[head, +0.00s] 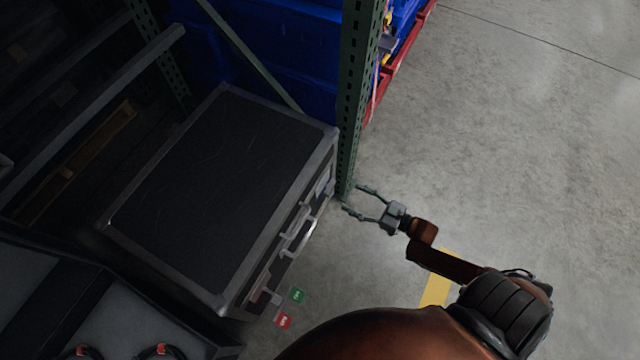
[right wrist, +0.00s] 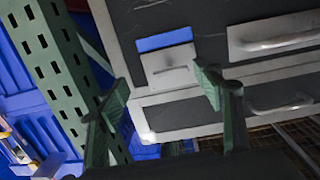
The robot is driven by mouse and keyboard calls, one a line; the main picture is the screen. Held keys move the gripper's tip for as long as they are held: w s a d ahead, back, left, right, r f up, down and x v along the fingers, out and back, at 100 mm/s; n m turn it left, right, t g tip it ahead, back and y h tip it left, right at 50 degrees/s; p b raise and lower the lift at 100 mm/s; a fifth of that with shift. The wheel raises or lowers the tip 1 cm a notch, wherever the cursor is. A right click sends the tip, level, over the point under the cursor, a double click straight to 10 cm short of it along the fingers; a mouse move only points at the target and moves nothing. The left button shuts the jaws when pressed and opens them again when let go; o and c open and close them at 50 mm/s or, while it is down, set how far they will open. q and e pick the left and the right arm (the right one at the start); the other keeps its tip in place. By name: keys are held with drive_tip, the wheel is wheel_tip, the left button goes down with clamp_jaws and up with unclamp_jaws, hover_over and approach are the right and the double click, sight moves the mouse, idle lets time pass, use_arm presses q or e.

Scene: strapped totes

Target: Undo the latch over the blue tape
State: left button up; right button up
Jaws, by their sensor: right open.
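A black case (head: 215,190) with grey metal edges stands at the left in the head view, its latch side facing my right arm. In the right wrist view, a strip of blue tape (right wrist: 164,40) is on the case's side, with a metal latch (right wrist: 172,70) right beside it. The tape also shows small near the case's far corner in the head view (head: 323,180). My right gripper (head: 352,198) is open and empty, a little off that corner. In the right wrist view its fingers (right wrist: 160,88) frame the latch without visibly gripping it. My left gripper is not in view.
A green perforated rack post (head: 350,120) stands close beside the case's far corner and my right gripper; it also shows at left in the wrist view (right wrist: 50,65). A handle (head: 299,235) and red (head: 284,321) and green (head: 297,295) tags are nearer.

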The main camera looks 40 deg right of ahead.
sight(331, 186)
use_arm(q)
drive_tip(key=w+d+f+t+h+b, duration=0.1)
drive_tip(key=w+d+f+t+b, duration=0.1)
drive_tip(key=w+d+b, duration=0.1)
drive_tip(key=shift+w+d+f, duration=0.3)
drive_tip(key=shift+w+d, duration=0.05)
drive_tip(key=shift+w, duration=0.55)
use_arm(e)
drive_tip(key=shift+y, duration=0.5)
drive_tip(key=shift+w+a+r, duration=0.35)
drive_tip(key=shift+w+a, duration=0.35)
drive_tip(key=shift+w, duration=0.7)
drive_tip(key=shift+w+a+r, duration=0.35)
drive_tip(key=shift+w+a, duration=0.35)
drive_tip(key=shift+w, duration=0.65)
drive_tip(key=shift+w+a+r, duration=0.35)
drive_tip(key=shift+w+a, duration=0.35)
drive_tip(key=shift+w, duration=0.7)
drive_tip(key=shift+c, duration=0.7)
drive_tip(key=c, duration=1)
drive_tip(key=shift+n, duration=0.3)
drive_tip(key=shift+c, duration=0.2)
